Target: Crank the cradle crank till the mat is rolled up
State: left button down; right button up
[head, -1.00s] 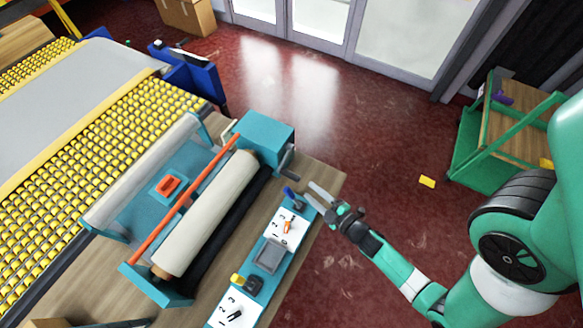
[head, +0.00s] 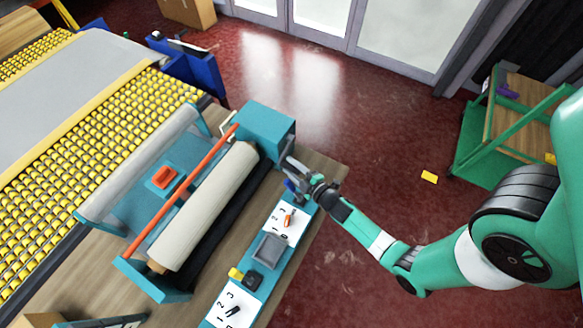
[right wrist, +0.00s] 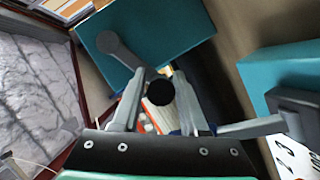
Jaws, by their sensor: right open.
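The teal cradle (head: 160,283) stands on the wooden table with a cream roll (head: 205,205) lying along it. A dark strip shows beside the roll; how much mat is wound cannot be told. The cradle's crank (head: 289,152) is on the teal end box (head: 265,125). In the right wrist view its grey arm (right wrist: 122,50) slants toward a round black handle end (right wrist: 160,92). My right gripper (head: 298,172) is at the crank, open, with its fingers (right wrist: 160,104) on either side of the handle end. Contact cannot be told. My left gripper is out of view.
A teal panel with numbered white plates (head: 232,305) and a grey block (head: 268,250) lies along the table's right edge, just below my right gripper. A red-orange bar (head: 180,195) runs beside the roll. A yellow roller conveyor (head: 75,170) is at left.

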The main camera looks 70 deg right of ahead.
jog(key=shift+c, duration=0.2)
grip_shut()
jog(key=shift+r, duration=0.1)
dwell(1.0)
